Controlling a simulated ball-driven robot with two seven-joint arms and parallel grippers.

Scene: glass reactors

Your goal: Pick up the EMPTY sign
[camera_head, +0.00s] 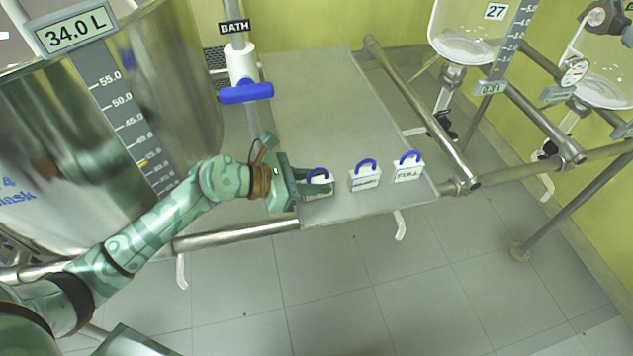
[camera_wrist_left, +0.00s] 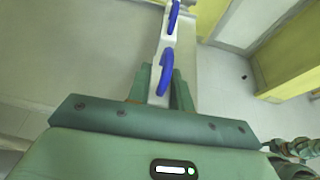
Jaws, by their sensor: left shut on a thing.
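Three small white signs with blue loop handles stand in a row along the near edge of a grey shelf. The leftmost sign (camera_head: 320,180) is between the fingers of my left gripper (camera_head: 318,188), which is shut on it; its lettering is mostly hidden, so I cannot read it. The middle sign (camera_head: 365,181) has small, unclear lettering. The right sign (camera_head: 408,173) reads FULL. In the left wrist view, the held sign's blue handle (camera_wrist_left: 166,72) rises between the green fingers (camera_wrist_left: 160,90). My right gripper is not in view.
The grey shelf (camera_head: 325,90) is bare behind the signs. A steel vessel stands at left, with a blue-handled valve (camera_head: 245,92) under a BATH label (camera_head: 234,27). Metal rails (camera_head: 420,110) and glass reactors (camera_head: 470,35) are at right.

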